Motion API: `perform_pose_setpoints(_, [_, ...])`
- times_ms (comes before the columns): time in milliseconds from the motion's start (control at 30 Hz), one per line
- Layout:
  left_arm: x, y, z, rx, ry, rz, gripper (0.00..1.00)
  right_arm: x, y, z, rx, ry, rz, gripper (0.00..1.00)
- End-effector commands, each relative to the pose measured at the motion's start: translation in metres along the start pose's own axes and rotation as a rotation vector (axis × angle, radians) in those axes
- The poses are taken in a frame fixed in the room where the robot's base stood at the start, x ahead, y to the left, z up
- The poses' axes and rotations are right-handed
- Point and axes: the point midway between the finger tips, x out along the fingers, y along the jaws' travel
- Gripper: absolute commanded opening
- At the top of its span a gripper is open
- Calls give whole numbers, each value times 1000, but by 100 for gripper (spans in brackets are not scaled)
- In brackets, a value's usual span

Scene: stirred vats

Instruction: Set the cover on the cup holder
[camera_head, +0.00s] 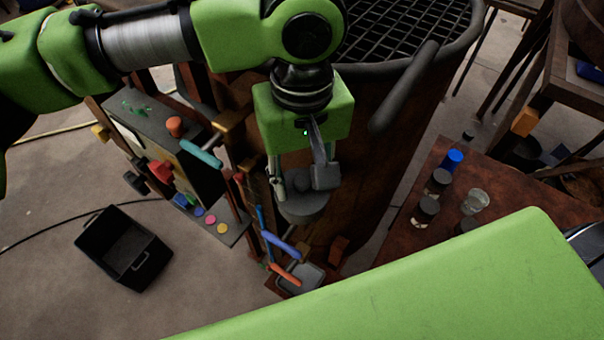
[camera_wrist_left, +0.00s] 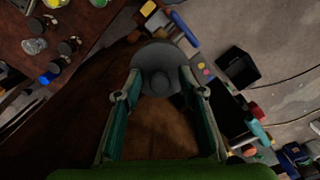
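A round dark-grey cover (camera_head: 303,208) with a raised middle hangs at the tips of my left gripper (camera_head: 303,190), in front of the brown vat. In the left wrist view the cover (camera_wrist_left: 158,68) sits between the two fingertips (camera_wrist_left: 160,78), which meet its rim on opposite sides. The gripper looks shut on it. I cannot pick out the cup holder for certain. A small light-grey tray-like holder (camera_head: 301,277) is low beside the vat, below the cover in the head view. My right gripper is out of view.
Blue and orange handles (camera_head: 281,243) stick out near the small holder. A panel with knobs (camera_head: 160,135) stands left of the vat (camera_head: 370,170). A black bin (camera_head: 124,249) is on the floor. Jars stand on the table (camera_head: 400,225) at right.

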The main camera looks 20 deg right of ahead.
Motion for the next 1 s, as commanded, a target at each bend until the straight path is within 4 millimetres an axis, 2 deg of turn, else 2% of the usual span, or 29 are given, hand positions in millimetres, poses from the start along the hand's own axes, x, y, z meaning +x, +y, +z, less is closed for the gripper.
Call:
perform_pose_setpoints(167, [-18, 1, 0, -1, 1, 2, 37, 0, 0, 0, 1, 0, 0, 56])
perform_pose_setpoints(400, [-69, 1, 0, -1, 3, 2, 37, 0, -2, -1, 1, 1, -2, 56])
perform_pose_setpoints(600, [-104, 1, 0, -1, 2, 1, 37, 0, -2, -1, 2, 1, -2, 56])
perform_pose_setpoints(800, [-119, 0, 0, 1, 1, 0, 37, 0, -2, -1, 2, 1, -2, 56])
perform_pose_setpoints(1000, [-120, 0, 0, 1, 0, 0, 37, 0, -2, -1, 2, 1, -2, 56])
